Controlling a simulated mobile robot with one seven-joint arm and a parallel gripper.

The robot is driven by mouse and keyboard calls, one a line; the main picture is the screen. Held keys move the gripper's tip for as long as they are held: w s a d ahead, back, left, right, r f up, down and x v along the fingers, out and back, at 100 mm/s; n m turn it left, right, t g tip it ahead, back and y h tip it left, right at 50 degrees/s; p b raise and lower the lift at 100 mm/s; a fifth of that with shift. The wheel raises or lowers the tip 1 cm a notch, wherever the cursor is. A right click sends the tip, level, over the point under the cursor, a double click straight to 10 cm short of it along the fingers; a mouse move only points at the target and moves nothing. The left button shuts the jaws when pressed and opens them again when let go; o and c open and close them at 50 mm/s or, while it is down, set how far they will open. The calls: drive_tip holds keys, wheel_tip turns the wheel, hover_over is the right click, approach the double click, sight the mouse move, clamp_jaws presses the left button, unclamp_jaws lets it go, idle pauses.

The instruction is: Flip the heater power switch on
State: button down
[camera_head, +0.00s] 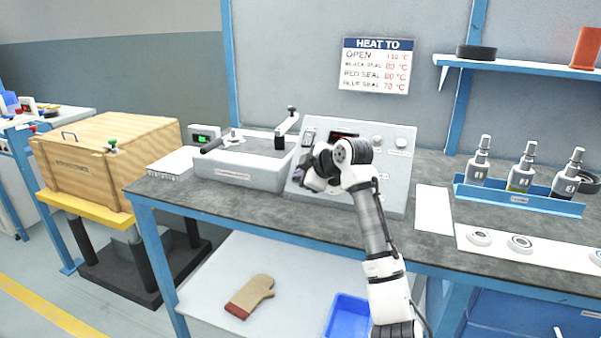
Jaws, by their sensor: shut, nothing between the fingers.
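The grey control box (398,168) stands on the bench with a sloped front panel. A red-lit display (344,135) is partly hidden behind my wrist. My gripper (299,177) is in front of the panel's lower left, below the switch. It is shut with nothing held; its fingertips are small and partly hidden, and I cannot tell whether they touch the panel.
A grey device (240,178) with a lever stands just left of the box. A white card (433,212) lies to the right, then a blue rack (520,197) of bottles. A "HEAT TO" sign (376,65) hangs behind. The bench front left is clear.

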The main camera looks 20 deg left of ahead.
drive_tip(key=shift+f+b, duration=0.45)
drive_tip(key=shift+b, duration=0.05)
drive_tip(key=shift+w+r+t, duration=0.1)
drive_tip(key=shift+r+t, duration=0.1)
drive_tip(key=shift+t, duration=0.1)
drive_tip(key=shift+r+p, duration=0.8)
drive_tip(key=shift+p, duration=0.15)
